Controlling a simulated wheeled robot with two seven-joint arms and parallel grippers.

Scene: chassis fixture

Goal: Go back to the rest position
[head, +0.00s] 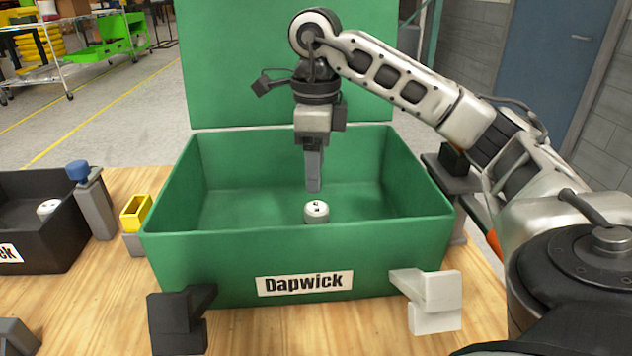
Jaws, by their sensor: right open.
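My right gripper (315,188) points down inside the open green box (215,262) labelled Dapwick. It is open by what shows, though its fingers overlap in this view. A small white cylindrical part (316,212) with dark marks on top sits on the box floor just below the fingertips, apart from them. My right arm reaches in from the right edge, over the box's right wall. My left gripper is not in view.
A black bin (62,190) with a similar white part (48,208) stands at the left. A grey post with blue cap (78,170) and a yellow block (136,212) lie between. Black (180,318) and white (430,298) brackets stand in front. The green lid (240,60) stands upright behind.

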